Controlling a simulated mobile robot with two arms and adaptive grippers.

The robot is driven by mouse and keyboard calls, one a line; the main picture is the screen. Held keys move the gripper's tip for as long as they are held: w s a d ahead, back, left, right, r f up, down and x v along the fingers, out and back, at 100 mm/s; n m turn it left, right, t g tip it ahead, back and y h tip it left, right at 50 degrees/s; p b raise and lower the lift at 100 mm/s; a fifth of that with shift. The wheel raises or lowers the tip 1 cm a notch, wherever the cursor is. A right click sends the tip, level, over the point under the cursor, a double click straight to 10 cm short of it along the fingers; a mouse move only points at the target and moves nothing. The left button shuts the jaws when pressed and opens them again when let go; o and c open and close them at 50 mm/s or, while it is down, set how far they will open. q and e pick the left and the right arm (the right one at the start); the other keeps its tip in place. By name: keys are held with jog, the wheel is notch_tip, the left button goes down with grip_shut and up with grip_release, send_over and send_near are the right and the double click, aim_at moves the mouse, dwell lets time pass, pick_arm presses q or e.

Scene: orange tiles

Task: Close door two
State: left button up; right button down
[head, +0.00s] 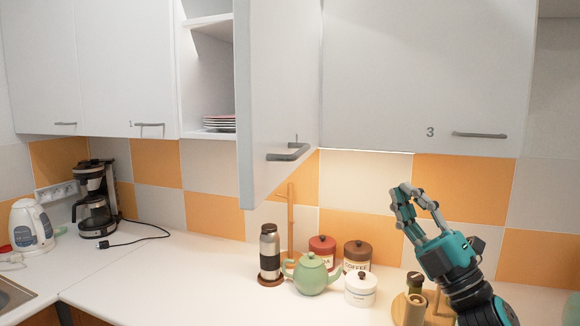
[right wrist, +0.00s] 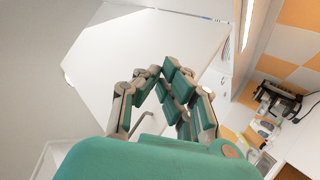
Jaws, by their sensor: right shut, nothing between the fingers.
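Door two is the white cabinet door (head: 268,90) standing wide open in the middle of the head view, edge partly toward me. Its grey bar handle (head: 287,152) is near its lower edge. The cupboard behind it shows a shelf and stacked plates (head: 219,122). My right gripper (head: 406,190) is shut and empty, apart from the door, to the right of and lower than its handle. In the right wrist view the gripper's fingers (right wrist: 160,72) lie in front of a white panel (right wrist: 150,42); I cannot tell which door it is. My left gripper is not in view.
Closed doors one (head: 128,65) and three (head: 420,75) flank the opening. On the counter (head: 200,275) below stand a green teapot (head: 311,274), a grinder (head: 269,252), jars (head: 357,255) and a coffee maker (head: 95,200). Free room lies between the gripper and the open door.

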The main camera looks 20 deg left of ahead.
jog(key=s+a+r+n+g+y, duration=0.25)
jog(key=s+r+n+g, duration=0.2)
jog(key=n+g, duration=0.45)
jog(key=s+a+r+n+g+y, duration=0.1)
jog(key=s+a+r+n+g, duration=0.4)
jog(key=n+g, duration=0.4)
jog(key=n+t+h, duration=0.1)
jog(key=n+h, duration=0.8)
jog(key=h, duration=0.7)
send_near(254, 198)
jog(key=d+r, duration=0.3)
jog(key=d, duration=0.4)
jog(key=x, duration=0.4)
jog(key=a+r+p+x, duration=0.1)
jog(key=x, duration=0.3)
jog(key=a+r+p+x, duration=0.1)
jog(key=x, duration=0.3)
jog(key=shift+w+f, duration=0.1)
jog(key=shift+w, duration=0.05)
